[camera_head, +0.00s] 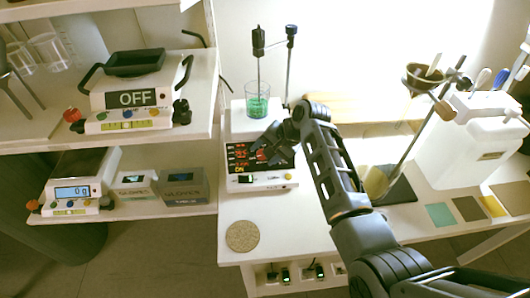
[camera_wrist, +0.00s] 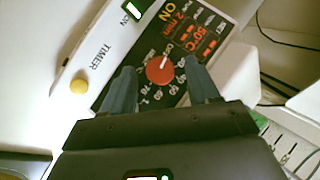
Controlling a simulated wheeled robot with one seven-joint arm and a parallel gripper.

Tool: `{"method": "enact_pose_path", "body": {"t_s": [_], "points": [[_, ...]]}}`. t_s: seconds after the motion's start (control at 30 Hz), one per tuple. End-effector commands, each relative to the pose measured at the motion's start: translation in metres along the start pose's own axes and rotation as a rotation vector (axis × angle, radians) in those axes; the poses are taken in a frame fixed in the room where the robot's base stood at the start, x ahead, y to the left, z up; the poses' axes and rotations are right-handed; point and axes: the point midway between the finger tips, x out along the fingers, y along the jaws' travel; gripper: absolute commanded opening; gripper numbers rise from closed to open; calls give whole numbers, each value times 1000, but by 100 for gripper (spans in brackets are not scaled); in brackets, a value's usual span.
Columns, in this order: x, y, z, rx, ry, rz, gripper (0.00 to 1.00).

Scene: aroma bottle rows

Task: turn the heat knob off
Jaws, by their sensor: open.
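The heater unit (camera_head: 262,180) stands on the white bench, with a dark panel, red readouts and the word ON. In the wrist view its panel (camera_wrist: 186,18) reads 50°C and 2 min. The round red heat knob (camera_wrist: 160,72) has a white pointer mark and sits on a numbered dial. My gripper (camera_head: 272,143) reaches down over the panel from the right. In the wrist view my open gripper (camera_wrist: 158,66) has one finger on each side of the knob. Whether the fingers touch it I cannot tell.
A beaker of green liquid (camera_head: 257,104) with a stirring rod stands behind the panel. A yellow button (camera_wrist: 78,86) is beside the panel. A round cork mat (camera_head: 242,236) lies in front. A device reading OFF (camera_head: 134,98) sits on the left shelf.

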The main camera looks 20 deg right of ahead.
Motion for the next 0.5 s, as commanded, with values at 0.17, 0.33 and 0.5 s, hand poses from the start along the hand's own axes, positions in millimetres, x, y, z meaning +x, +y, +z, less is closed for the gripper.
{"method": "enact_pose_path", "body": {"t_s": [0.17, 0.33, 0.5], "points": [[-23, 1, 0, 0, 2, -1, 60], [-52, 1, 0, 0, 3, -1, 60], [-68, 1, 0, 0, 0, 0, 60]]}}
